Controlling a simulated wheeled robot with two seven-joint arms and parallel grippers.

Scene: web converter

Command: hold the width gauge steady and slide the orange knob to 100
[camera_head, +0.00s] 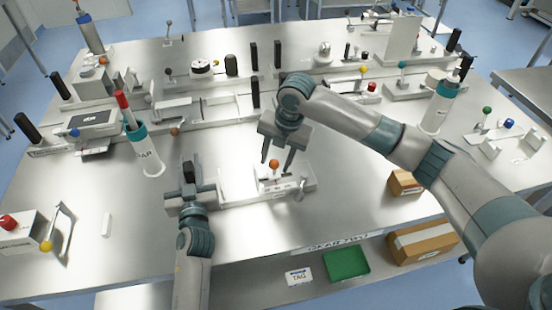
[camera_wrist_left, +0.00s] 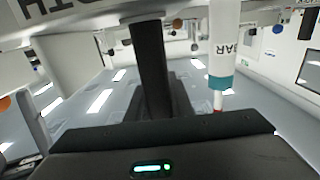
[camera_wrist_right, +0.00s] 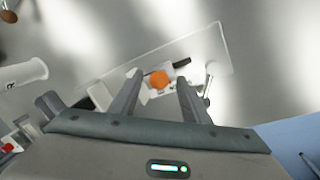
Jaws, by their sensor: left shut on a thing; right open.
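The width gauge (camera_head: 300,180) is a pale plate with a slider, lying on the metal table near its front middle. Its orange knob (camera_head: 274,163) stands up from the slider; the knob also shows in the right wrist view (camera_wrist_right: 159,79). My left gripper (camera_head: 212,187) is shut on the gauge's left end; its fingertips are mostly hidden in the head view. My right gripper (camera_head: 277,160) is open, pointing down above the gauge. In the right wrist view its fingers (camera_wrist_right: 157,92) lie on either side of the knob, which looks untouched. The scale marks are too small to read.
A white bottle with a teal band (camera_head: 148,155) and red tip stands left of the gauge. A small cardboard box (camera_head: 404,183) lies to its right. Several fixtures fill the table's back. A green tray (camera_head: 346,264) is on the lower shelf.

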